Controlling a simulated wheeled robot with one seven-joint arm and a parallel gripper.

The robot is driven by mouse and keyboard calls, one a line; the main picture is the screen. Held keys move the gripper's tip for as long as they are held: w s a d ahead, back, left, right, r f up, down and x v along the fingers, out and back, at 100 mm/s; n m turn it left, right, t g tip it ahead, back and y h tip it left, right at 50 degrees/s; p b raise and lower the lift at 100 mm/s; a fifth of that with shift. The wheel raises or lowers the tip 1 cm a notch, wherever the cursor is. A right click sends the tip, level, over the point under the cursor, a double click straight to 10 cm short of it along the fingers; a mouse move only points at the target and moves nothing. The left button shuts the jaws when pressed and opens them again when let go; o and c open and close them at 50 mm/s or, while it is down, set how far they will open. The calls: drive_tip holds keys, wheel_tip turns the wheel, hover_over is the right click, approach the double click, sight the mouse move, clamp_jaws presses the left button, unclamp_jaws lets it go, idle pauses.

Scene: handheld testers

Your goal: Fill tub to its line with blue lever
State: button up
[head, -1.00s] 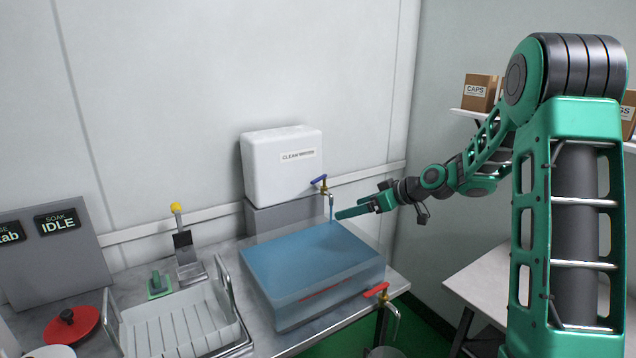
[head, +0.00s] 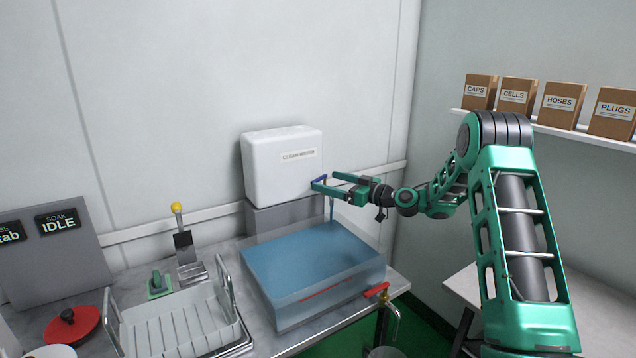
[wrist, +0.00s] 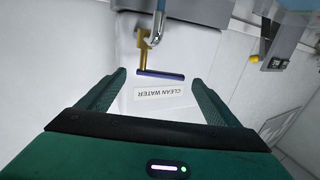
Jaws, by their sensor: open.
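The blue lever (head: 319,181) sits on the brass tap of the white clean-water tank (head: 283,168). It also shows crosswise in the wrist view (wrist: 160,73). A thin stream of water (head: 331,209) falls from the spout into the clear tub (head: 296,313). The tub holds blue water and has a red line (head: 322,294) low on its front wall. I cannot tell the exact water height against the line. My gripper (head: 322,183) is open at the lever; in the wrist view its fingers (wrist: 158,82) stand either side of the lever, apart from it.
A red-levered tap (head: 376,290) is at the tub's front right corner. A white dish rack (head: 180,325), a yellow-knobbed stand (head: 183,245) and a red lid (head: 72,325) are left. Boxes (head: 560,105) line the right shelf.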

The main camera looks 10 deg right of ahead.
sight(321, 179)
drive_tip(key=shift+x, duration=2.45)
